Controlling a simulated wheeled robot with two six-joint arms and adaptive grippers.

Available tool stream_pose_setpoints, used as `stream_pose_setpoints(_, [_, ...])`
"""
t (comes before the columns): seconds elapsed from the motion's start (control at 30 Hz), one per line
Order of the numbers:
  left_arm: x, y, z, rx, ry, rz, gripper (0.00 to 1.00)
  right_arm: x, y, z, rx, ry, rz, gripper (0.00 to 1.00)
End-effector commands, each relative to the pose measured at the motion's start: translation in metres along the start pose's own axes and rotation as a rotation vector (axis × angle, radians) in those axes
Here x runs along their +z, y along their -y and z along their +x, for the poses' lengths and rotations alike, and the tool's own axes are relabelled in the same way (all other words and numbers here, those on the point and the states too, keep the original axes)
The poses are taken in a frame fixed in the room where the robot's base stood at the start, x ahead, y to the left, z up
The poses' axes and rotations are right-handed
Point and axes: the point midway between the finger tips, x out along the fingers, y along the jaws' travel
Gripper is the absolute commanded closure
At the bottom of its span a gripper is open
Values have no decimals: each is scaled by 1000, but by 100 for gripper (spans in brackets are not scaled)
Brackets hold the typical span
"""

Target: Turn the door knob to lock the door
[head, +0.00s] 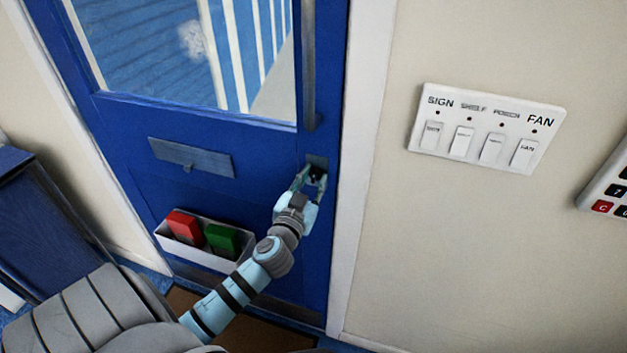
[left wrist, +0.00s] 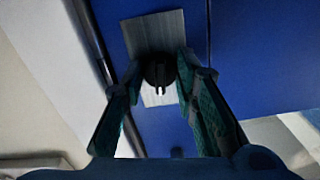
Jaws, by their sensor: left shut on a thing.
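The blue door (head: 270,155) fills the left and middle of the head view and looks closed. The dark door knob (head: 317,172) sits on a metal plate near the door's right edge, below the long vertical handle. My left gripper (head: 313,181) is at the knob, shut on it with a finger on each side. In the left wrist view the knob (left wrist: 159,72) is between the fingertips, with the plate (left wrist: 152,35) behind it. A raised tab shows on the knob's face, in line with the plate's long side. My right gripper is not in view.
A switch panel (head: 486,130) is on the wall right of the door. A mail slot (head: 191,157) and a white bin (head: 215,255) with a red and a green thing are on the door. A brown mat (head: 190,303) lies below.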

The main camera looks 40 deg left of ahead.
Motion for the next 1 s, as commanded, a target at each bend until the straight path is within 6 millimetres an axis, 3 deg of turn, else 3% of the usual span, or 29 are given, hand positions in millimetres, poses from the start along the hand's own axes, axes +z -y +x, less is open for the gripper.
stream_pose_setpoints(1.0, [-1,0,0,0,1,946,100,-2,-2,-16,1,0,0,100])
